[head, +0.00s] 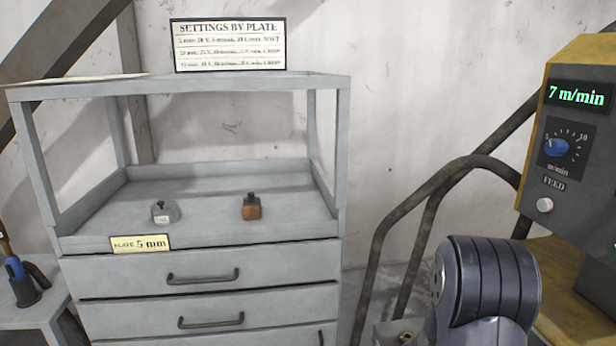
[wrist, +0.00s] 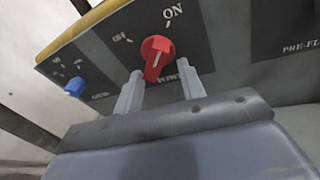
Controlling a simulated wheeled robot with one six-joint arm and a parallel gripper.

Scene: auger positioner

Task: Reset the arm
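My gripper (wrist: 160,82) is in the wrist view, with its two grey fingers spread apart. It is open, and nothing shows held between the fingers. A red rotary knob (wrist: 157,56) sits on a dark panel just beyond the fingertips, about midway between them. The panel has OFF at the knob's upper left and ON at its upper right. I cannot tell whether a finger touches the knob. In the head view part of my arm (head: 486,290) shows at the lower right; my gripper is outside that view.
A yellow-edged machine (head: 570,150) at the right reads 7 m/min and has a blue dial (head: 557,147). A grey drawer cabinet (head: 200,270) holds two small blocks. Bent dark tubes (head: 380,245) stand between cabinet and machine. A blue knob (wrist: 75,87) is left of the red one.

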